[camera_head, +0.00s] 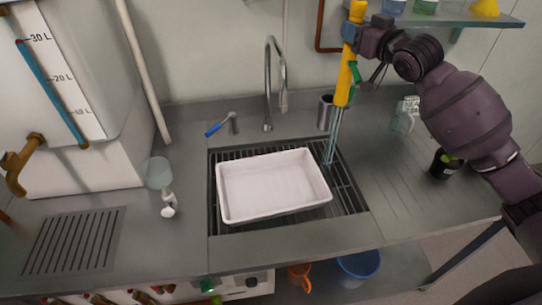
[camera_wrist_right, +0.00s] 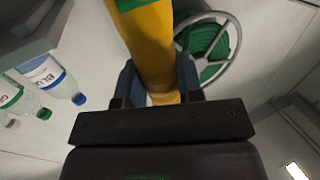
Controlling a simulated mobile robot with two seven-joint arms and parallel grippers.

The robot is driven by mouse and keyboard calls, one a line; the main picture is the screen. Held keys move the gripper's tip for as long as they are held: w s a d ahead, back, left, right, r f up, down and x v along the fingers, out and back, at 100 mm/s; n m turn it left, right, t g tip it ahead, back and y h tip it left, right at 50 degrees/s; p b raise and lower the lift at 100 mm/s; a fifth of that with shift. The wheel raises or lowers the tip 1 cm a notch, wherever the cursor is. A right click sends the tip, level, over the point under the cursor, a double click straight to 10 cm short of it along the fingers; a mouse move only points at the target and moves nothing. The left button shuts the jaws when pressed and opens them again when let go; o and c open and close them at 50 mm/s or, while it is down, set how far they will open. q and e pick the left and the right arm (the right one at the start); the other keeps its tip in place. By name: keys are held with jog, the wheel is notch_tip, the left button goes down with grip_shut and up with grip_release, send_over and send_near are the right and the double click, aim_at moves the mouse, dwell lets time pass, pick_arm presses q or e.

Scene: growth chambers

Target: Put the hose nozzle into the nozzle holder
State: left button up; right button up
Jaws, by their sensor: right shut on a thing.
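The hose nozzle (camera_head: 344,88) is a yellow wand with a green trigger, hanging nearly upright with its lower end down. My right gripper (camera_head: 351,31) is shut around its upper part. Thin pale blue streams run from the nozzle's lower end toward the right side of the sink grate. In the right wrist view the yellow nozzle (camera_wrist_right: 152,45) passes between the blue fingers (camera_wrist_right: 158,85). A grey metal cup (camera_head: 326,112), which looks like the nozzle holder, stands on the counter just left of and below the nozzle's tip, apart from it. My left gripper is not in view.
A white tray (camera_head: 272,217) lies on the sink grate (camera_head: 349,195). A curved faucet (camera_head: 270,70) and a blue-handled lever (camera_head: 220,124) stand behind it. A clear beaker (camera_head: 403,116) and a dark bottle (camera_head: 443,164) stand right. A shelf (camera_head: 455,18) is at upper right.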

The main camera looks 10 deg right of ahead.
jog(key=w, duration=0.7)
jog(key=shift+w+d, duration=0.15)
jog(key=shift+d, duration=0.05)
dwell(0.8)
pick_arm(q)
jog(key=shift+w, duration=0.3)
pick_arm(e)
jog(key=shift+f, duration=0.75)
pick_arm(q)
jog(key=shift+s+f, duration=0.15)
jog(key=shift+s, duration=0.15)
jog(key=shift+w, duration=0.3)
pick_arm(e)
jog(key=shift+f, duration=0.85)
pick_arm(q)
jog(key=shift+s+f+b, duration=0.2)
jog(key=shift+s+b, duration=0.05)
jog(key=shift+b, duration=0.1)
pick_arm(e)
jog(key=shift+f, duration=0.2)
